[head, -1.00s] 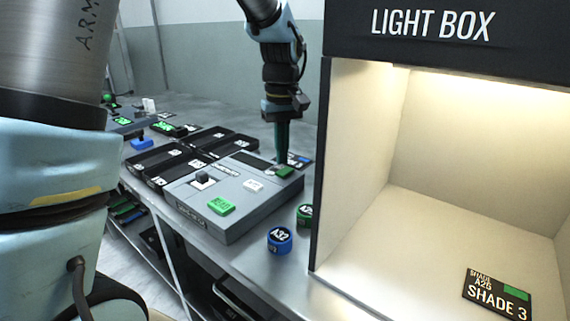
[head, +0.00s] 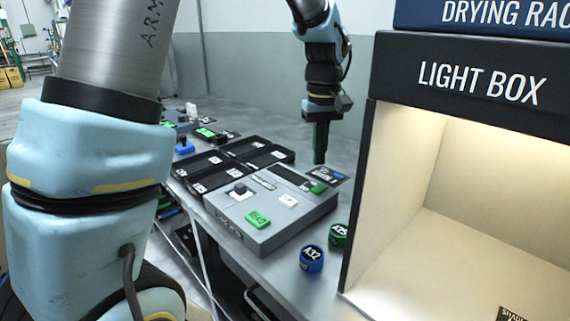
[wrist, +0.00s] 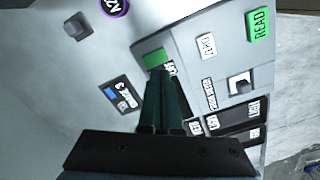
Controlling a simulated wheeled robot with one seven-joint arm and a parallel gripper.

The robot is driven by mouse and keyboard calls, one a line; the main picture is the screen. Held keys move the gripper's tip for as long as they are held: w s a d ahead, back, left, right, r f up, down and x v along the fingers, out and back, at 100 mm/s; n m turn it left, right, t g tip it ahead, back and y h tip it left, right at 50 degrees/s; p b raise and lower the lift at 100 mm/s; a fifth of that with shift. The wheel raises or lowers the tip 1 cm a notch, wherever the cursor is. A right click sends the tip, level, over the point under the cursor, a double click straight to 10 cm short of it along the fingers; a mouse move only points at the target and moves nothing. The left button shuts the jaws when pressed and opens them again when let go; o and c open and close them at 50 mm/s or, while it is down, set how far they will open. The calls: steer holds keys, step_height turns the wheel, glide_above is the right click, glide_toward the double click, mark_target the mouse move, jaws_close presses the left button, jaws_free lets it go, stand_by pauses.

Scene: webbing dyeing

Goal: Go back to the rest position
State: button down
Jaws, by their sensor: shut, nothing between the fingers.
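My gripper (head: 319,158) points down over the back right part of the grey device with the green READ button, with its fingers together and nothing between them. In the wrist view the closed dark green fingers (wrist: 163,100) also show, over the device's edge. A small green block (head: 318,188) sits on the device close to the fingertips; they look raised off it. My arm comes down from the top of the head view.
The grey device (head: 275,235) stands on the metal bench, with black trays (head: 225,178) behind it. A dark card (head: 328,173) lies behind the device.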

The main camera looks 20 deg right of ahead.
steer(key=a, duration=0.2)
steer(key=w+a, duration=0.1)
steer(key=a, duration=0.1)
steer(key=a+f, duration=0.1)
steer(key=a, duration=0.2)
steer(key=shift+w+a, duration=0.1)
steer(key=shift+w, duration=0.3)
steer(key=shift+t, duration=0.4)
steer(key=a, duration=0.3)
steer(key=a+f, duration=0.1)
steer(key=a, duration=0.6)
steer(key=shift+s+a+f, duration=0.1)
steer(key=shift+a+f, duration=0.05)
steer(key=shift+f, duration=0.2)
steer(key=s+a+f, duration=0.1)
steer(key=s+a, duration=0.1)
steer(key=a, duration=0.4)
steer(key=s+a+f+m, duration=0.1)
steer(key=s+a+f, duration=0.1)
steer(key=a, duration=0.4)
steer(key=shift+s+a+t, duration=0.35)
steer(key=shift+s+t, duration=0.05)
steer(key=shift+s, duration=0.4)
